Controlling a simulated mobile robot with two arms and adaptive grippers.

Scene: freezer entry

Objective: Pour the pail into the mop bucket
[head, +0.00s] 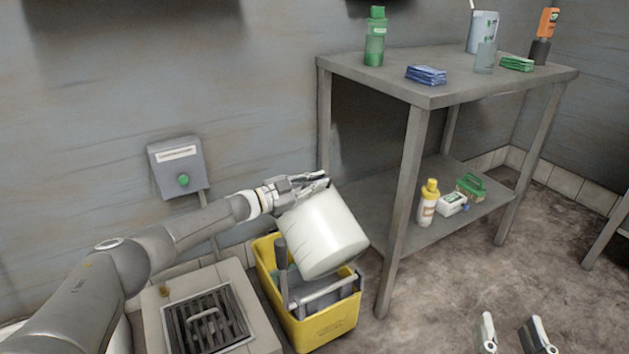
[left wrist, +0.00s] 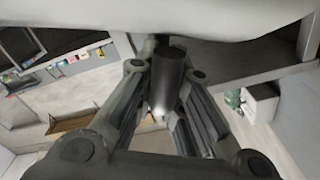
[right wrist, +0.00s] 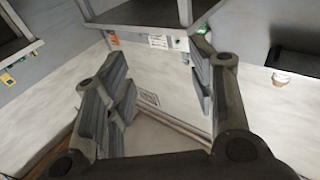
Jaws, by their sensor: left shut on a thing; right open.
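The white pail (head: 325,228) is tilted in the air over the yellow mop bucket (head: 325,325), partly covering it. My left gripper (head: 305,184) is shut on the pail at its upper side. In the left wrist view a dark grip piece sits between the fingers (left wrist: 168,95), with the pail's pale side (left wrist: 200,20) across the top. The pail's opening and contents are hidden, and I cannot see any liquid falling. The mop bucket stands on the floor with a grey wringer (head: 325,290) in it. My right gripper (head: 516,338) is open and empty at the lower right; its spread fingers show in the right wrist view (right wrist: 160,95).
A grey metal table (head: 440,95) stands right of the pail, with bottles and cloths on top and cleaning items on its lower shelf (head: 410,240). A grated floor drain (head: 208,320) lies left of the bucket. A wall box with a green button (head: 183,180) is behind. Floor at right is clear.

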